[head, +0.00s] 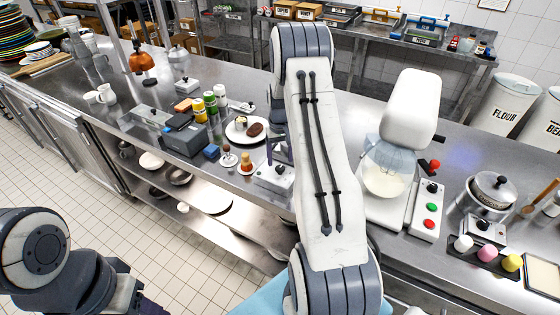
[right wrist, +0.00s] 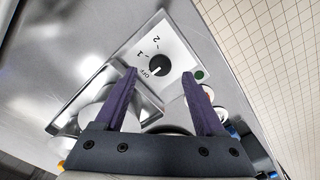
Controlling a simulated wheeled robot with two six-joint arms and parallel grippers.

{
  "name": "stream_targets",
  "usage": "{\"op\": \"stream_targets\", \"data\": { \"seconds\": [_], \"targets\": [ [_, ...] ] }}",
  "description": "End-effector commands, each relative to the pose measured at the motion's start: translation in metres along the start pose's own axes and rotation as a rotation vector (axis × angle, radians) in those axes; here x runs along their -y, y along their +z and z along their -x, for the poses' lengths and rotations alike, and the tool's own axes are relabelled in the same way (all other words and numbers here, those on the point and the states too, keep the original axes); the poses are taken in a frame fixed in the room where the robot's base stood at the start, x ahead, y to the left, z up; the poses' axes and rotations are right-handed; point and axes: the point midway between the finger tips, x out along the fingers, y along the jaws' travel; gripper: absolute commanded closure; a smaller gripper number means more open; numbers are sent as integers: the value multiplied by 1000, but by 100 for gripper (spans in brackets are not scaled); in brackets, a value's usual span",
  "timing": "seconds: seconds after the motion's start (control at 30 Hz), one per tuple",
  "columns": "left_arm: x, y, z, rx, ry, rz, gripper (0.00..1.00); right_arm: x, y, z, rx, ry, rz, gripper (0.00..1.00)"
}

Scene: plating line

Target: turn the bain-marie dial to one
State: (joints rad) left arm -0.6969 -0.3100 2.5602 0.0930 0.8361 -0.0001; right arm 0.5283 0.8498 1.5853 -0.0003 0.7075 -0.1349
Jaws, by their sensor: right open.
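A white control box (head: 275,179) with a black dial stands near the counter's front edge in the head view. In the right wrist view the black dial (right wrist: 159,66) sits on its white face, marked OFF, 1 and 2, with a green light (right wrist: 200,75) beside it. The dial's mark seems to be toward OFF, but it is small. My right gripper (right wrist: 160,76) is open, its purple fingers either side of the dial in the picture, with no contact visible. It also shows above the box in the head view (head: 277,148). My left arm is at the lower left; its fingers are not clear.
A plate (head: 236,133) with food, small condiment pots and several bottles stand left of the box. A white mixer (head: 408,120) stands to its right. A lidded pot (head: 492,190) and a second dial box (head: 484,229) are farther right. My right arm hides some counter.

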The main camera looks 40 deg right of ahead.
Motion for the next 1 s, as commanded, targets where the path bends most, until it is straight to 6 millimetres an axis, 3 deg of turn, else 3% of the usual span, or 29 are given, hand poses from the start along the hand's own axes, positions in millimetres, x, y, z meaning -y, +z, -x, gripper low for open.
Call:
{"op": "stream_targets", "data": {
  "seconds": [0.23, 0.57, 0.6, 0.77, 0.8, 1.0],
  "targets": [
    [-1, -1, 12, 0, 0, -2, 50, 0, 0, -29, 1, 0, 0, 28],
    [-1, -1, 13, 0, 0, -2, 50, 0, 0, -36, -2, 0, 0, 28],
    [-1, -1, 13, 0, 0, -2, 50, 0, 0, -36, -2, 0, 0, 32],
    [-1, -1, 13, 0, 0, -2, 50, 0, 0, -35, -1, 0, 0, 93],
    [-1, -1, 13, 0, 0, -2, 50, 0, 0, -35, -1, 0, 0, 100],
    [-1, -1, 12, 0, 0, -2, 50, 1, 0, -35, -1, 0, -8, 100]
  ]
}}
